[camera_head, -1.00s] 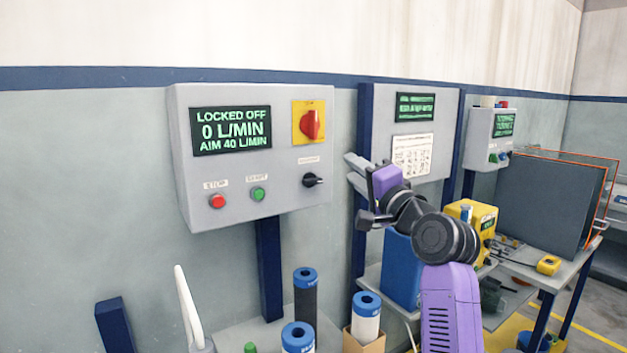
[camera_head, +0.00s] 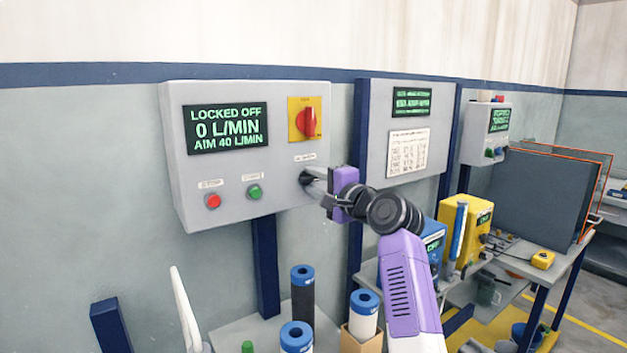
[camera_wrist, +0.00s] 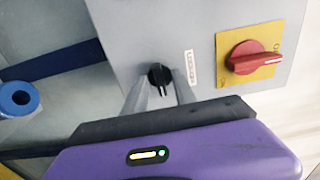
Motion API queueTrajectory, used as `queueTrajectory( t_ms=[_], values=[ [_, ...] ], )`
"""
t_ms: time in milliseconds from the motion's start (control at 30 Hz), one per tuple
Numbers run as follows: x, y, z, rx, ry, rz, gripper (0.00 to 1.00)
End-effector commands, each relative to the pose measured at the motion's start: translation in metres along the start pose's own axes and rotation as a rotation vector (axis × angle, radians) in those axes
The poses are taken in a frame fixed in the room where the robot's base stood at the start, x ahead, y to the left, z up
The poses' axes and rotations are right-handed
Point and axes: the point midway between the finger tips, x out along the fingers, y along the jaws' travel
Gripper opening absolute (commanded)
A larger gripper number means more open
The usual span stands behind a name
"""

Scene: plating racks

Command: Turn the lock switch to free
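A grey control box (camera_head: 240,178) on the wall shows "LOCKED OFF, 0 L/MIN, AIM 40 L/MIN" on its display (camera_head: 228,128). A small black knob (camera_wrist: 159,76) is at its lower right, under a label too blurred to read. My gripper (camera_head: 310,181) is at this knob. In the wrist view, its two grey fingers (camera_wrist: 160,88) are apart, one on either side of the knob, with gaps visible. In the head view, the fingers partly hide the knob. A red rotary switch (camera_head: 306,122) on a yellow plate sits above; its handle stands upright.
A red button (camera_head: 213,201) and a green button (camera_head: 255,192) are left of my gripper on the same box. A second panel (camera_head: 408,130) is to the right. Blue-capped cylinders (camera_head: 303,295) stand below.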

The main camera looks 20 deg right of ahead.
Motion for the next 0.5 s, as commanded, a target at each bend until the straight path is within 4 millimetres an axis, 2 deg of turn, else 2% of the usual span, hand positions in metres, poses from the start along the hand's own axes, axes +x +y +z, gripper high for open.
queueTrajectory(
  t_ms=[367,500],
  values=[
    [0.0047,0.0005,0.0003,0.000,0.000,0.000,0.33],
    [0.0046,0.0005,0.0002,0.000,0.000,0.000,0.05]
  ],
)
